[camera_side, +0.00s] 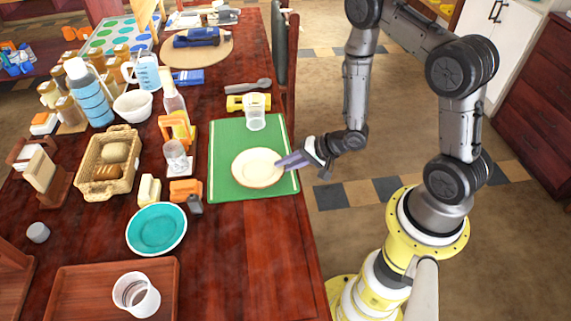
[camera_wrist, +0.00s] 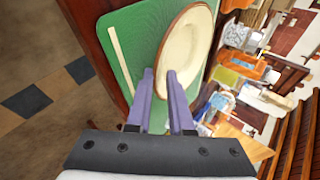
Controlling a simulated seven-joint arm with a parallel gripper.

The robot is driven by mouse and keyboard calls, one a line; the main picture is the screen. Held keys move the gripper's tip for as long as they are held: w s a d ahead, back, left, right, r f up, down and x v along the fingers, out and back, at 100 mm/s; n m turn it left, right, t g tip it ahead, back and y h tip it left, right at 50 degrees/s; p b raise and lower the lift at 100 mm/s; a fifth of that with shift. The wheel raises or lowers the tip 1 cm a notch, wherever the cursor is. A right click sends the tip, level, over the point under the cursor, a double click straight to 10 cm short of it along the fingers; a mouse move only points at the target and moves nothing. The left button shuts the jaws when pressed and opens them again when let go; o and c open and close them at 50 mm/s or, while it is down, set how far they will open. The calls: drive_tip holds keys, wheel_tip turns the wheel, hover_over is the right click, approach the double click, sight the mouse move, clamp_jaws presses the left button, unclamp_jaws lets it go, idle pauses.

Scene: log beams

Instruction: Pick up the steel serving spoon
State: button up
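The steel serving spoon (camera_side: 247,86) lies flat on the dark red table, beyond the green mat and just behind the yellow-and-white item, its bowl toward the right edge of the table. I cannot make it out in the wrist view. My gripper (camera_side: 282,163) is at the right edge of the green mat, well nearer the camera than the spoon, with its purple fingers pointing left at the rim of the cream plate (camera_side: 258,168). In the wrist view the fingers (camera_wrist: 160,75) are apart with nothing held between them. Whether they touch the plate is unclear.
The green mat (camera_side: 226,145) holds the plate and a clear cup (camera_side: 254,112). A yellow-and-white item (camera_side: 235,103) lies beside the spoon. A dark chair (camera_side: 281,45) stands at the table's right edge near the spoon. Bottles and a basket (camera_side: 90,187) crowd the left.

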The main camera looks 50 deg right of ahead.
drive_tip(key=v, duration=1.1)
drive_tip(key=w+d+r+n+g+h, duration=0.1)
drive_tip(key=d+r+n+h, duration=0.3)
drive_tip(key=r, duration=0.1)
drive_tip(key=s+a+r+n+h, duration=0.1)
drive_tip(key=s+r+n, duration=0.1)
drive_tip(key=r, duration=0.5)
drive_tip(key=s+r+n+g+h, duration=0.1)
drive_tip(key=s+r+n, duration=0.1)
drive_tip(key=r, duration=0.5)
drive_tip(key=shift+s+a+r+n, duration=0.4)
drive_tip(key=shift+s, duration=0.5)
drive_tip(key=shift+o, duration=0.4)
drive_tip(key=s+a+r+n+g+y, duration=0.1)
drive_tip(key=s+a+r+n+y, duration=0.1)
drive_tip(key=s+a, duration=0.4)
drive_tip(key=shift+s+r+n, duration=0.7)
drive_tip(key=shift+s+r, duration=0.2)
drive_tip(key=shift+s, duration=0.1)
drive_tip(key=shift+o, duration=1.1)
drive_tip(key=shift+s+a, duration=0.15)
drive_tip(key=shift+s, duration=0.1)
drive_tip(key=o, duration=1)
